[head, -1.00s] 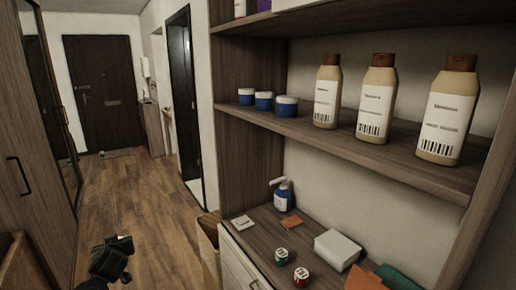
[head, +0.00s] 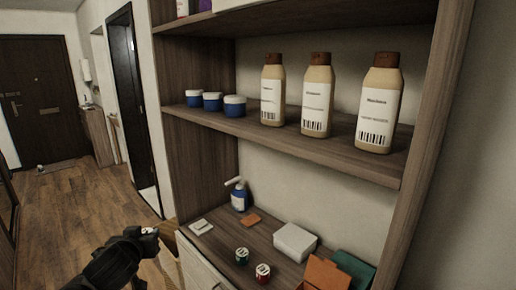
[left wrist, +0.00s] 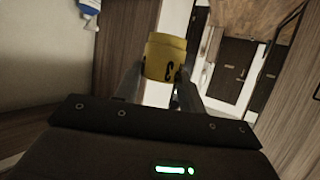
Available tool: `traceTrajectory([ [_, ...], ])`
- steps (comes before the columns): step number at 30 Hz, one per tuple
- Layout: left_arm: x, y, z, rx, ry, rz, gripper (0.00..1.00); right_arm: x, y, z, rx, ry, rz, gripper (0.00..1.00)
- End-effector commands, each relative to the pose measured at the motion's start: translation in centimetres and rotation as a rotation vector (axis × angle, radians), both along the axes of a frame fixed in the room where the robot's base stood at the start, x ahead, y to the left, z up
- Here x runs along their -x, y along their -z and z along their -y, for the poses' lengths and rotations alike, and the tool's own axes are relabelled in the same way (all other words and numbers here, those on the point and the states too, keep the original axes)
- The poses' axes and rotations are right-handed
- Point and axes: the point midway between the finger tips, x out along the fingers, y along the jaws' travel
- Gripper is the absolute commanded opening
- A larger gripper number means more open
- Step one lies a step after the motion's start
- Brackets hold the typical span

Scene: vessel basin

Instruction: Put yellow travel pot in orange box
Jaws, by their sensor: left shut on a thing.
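A yellow pot (left wrist: 165,57) with dark markings is between the fingers of my left gripper (left wrist: 158,78) in the left wrist view; the gripper is shut on it. In the head view my left gripper (head: 146,234) is at the lower left, left of the shelf unit, and the pot's yellow body cannot be made out there. An orange box (head: 326,274) stands at the lower right on the lower shelf, partly cut by the picture edge; its inside is hidden. My right gripper is not in view.
A green box (head: 354,267) stands beside the orange one. Bottles (head: 317,99) and blue jars (head: 213,102) stand on the shelf above.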

Motion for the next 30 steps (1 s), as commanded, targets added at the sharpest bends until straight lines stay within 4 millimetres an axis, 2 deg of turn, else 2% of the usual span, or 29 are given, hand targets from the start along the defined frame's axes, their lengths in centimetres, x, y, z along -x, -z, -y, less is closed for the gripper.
traceTrajectory([
  [1,0.3,-0.4,1.0,0.012,0.017,0.001,0.18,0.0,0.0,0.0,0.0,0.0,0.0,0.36],
  [9,2.4,-3.7,5.2,0.01,0.101,0.003,0.18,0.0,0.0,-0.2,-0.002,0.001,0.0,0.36],
  [17,5.1,-7.1,8.8,0.004,0.184,0.004,0.18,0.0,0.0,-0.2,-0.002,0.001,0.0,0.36],
  [18,5.1,-5.8,8.6,0.0,0.181,-0.002,0.18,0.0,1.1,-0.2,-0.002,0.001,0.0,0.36],
  [19,5.0,-5.4,8.5,-0.001,0.179,-0.002,0.18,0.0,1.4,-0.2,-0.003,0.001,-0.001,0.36],
  [30,5.0,-2.2,8.5,-0.001,0.179,-0.001,0.18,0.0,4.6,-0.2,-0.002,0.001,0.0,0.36],
])
